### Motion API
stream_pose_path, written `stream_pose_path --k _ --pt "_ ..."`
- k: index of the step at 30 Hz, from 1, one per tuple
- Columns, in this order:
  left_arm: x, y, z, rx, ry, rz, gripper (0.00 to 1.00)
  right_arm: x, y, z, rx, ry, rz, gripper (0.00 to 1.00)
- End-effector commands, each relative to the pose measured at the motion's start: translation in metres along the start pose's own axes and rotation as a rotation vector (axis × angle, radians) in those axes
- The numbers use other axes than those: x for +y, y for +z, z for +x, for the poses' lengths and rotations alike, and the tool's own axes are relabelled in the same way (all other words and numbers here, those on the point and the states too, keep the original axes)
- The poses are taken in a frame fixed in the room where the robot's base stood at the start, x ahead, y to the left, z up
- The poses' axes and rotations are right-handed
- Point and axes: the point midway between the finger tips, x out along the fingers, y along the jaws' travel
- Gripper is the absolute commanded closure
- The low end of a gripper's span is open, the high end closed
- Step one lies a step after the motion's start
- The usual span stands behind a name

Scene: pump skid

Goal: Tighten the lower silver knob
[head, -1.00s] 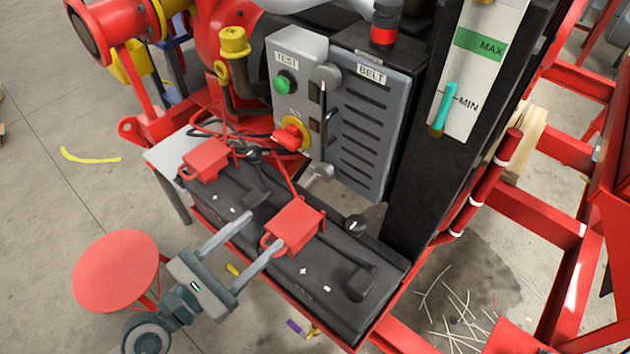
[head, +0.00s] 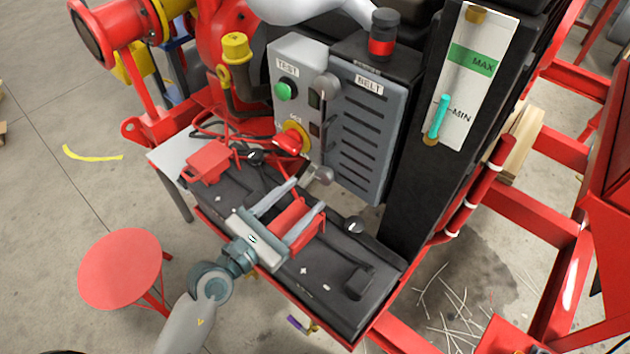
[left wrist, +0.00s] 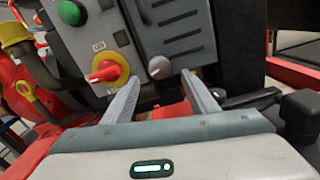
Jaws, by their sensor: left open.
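The lower silver knob (head: 322,174) is a small round grey knob at the bottom of the grey control panel (head: 300,62). It also shows in the left wrist view (left wrist: 159,67), just beyond the gap between my fingertips. An upper silver knob (head: 327,86) sits higher on the panel. My left gripper (head: 307,194) is open and empty, its fingers pointing up at the lower knob from just below it. In the left wrist view my two fingers (left wrist: 162,84) are spread apart. They do not appear to touch the knob. My right gripper is not in view.
A red and yellow switch (head: 291,139) and a green button (head: 286,91) sit left of the knobs. A red stool (head: 120,268) stands at lower left.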

Motion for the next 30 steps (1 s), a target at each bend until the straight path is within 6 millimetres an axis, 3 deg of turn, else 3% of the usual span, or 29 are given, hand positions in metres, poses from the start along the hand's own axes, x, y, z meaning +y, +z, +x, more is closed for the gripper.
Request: stream_pose_path --k 3,9,23,28,30 --pt "0.001 0.001 0.021 -0.003 0.002 0.0 0.47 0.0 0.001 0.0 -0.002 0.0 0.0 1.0" --pt "0.0 0.0 0.044 -0.002 0.001 0.0 0.47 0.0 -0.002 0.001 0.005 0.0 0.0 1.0" --pt "0.0 0.0 0.053 0.0 0.001 0.001 0.47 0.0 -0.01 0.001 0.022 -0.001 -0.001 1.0" --pt "0.0 0.0 0.052 0.0 0.001 0.001 0.85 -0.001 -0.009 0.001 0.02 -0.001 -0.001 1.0" --pt "0.0 0.0 0.052 0.0 0.001 0.001 0.88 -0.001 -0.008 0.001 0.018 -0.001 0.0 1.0"
